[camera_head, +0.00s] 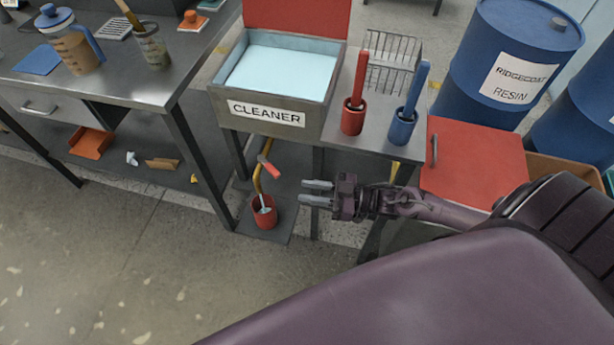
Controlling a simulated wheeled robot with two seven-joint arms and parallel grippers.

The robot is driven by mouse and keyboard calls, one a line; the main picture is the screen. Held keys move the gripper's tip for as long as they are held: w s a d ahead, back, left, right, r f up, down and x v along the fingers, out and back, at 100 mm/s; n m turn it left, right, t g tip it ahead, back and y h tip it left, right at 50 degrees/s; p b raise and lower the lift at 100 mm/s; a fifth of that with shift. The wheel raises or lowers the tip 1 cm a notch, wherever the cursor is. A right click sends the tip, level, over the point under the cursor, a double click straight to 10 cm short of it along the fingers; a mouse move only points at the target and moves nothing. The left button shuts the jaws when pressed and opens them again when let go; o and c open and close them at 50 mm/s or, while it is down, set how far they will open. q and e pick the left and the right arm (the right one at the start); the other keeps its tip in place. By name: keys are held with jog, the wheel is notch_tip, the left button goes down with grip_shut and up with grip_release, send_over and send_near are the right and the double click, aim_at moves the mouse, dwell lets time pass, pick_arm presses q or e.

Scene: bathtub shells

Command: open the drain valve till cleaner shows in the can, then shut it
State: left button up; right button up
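The cleaner tank (262,112) stands in the centre with light blue liquid inside and a CLEANER label on its front. A yellow drain pipe (257,180) comes down below it, with a red valve handle (269,167) set at a slant. A red can (265,212) stands on the low shelf under the pipe. Something pale shows inside the can; I cannot tell if it is cleaner. My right gripper (317,192) is open and empty, to the right of the valve and can, its fingers pointing left. My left gripper is not in view.
A table leg (317,160) stands behind my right gripper. Red and blue brush holders (353,117) and a wire rack (392,65) are on the side table. A red-lidded bin (470,160) and blue drums (510,60) are at right. The floor (120,260) at left is clear.

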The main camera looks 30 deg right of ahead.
jog(key=shift+s+d, duration=0.1)
jog(key=shift+s, duration=0.2)
